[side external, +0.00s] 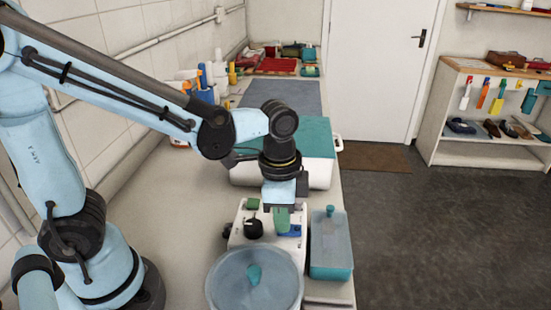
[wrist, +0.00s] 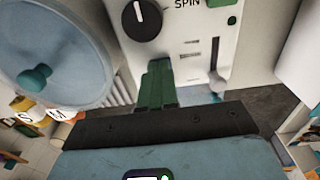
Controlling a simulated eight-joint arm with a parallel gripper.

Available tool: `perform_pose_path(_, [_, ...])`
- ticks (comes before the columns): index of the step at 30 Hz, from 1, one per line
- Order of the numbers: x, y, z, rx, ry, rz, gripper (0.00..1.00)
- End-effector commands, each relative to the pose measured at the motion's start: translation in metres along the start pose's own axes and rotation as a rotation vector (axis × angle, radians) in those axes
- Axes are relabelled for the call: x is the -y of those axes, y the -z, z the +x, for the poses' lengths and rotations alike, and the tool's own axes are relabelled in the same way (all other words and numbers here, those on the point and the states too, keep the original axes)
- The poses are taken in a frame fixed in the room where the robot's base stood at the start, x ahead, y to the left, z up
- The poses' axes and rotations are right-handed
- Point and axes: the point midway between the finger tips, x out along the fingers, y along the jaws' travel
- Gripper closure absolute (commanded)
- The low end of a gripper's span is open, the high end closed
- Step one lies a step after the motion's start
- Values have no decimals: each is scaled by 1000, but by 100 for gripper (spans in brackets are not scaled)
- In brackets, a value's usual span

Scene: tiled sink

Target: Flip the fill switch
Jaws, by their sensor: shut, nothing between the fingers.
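A white control panel (side external: 238,240) stands on the counter. It carries a black knob (side external: 253,228), a green button (side external: 252,204) and a blue part (side external: 290,230) at its right. In the wrist view the knob (wrist: 142,19) and the word "SPIN" show, with a dark vertical slot (wrist: 214,55) and small dark marks beside it. No fill label is legible, and I cannot tell which part is the fill switch. My gripper (side external: 281,222) points down over the panel's right part. Its green fingers (wrist: 158,70) are together and empty. I cannot tell whether they touch the panel.
A round translucent lid (side external: 235,285) with a teal knob sits just in front of the panel. A teal lidded box (side external: 331,250) stands close on its right. A white box with a teal top (side external: 315,140) is behind. The grey mat (side external: 282,96) farther back is clear.

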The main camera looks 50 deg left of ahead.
Motion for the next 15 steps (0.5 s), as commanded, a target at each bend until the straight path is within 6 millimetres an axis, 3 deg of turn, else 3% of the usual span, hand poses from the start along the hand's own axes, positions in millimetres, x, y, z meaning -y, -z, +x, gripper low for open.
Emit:
perform_pose_path(1, [-2, 13, 4, -61, 3, 3, 100])
perform_pose_path(8, [-2, 13, 1, -58, 3, 3, 100])
perform_pose_path(15, [-1, 5, -24, -25, 1, 1, 100])
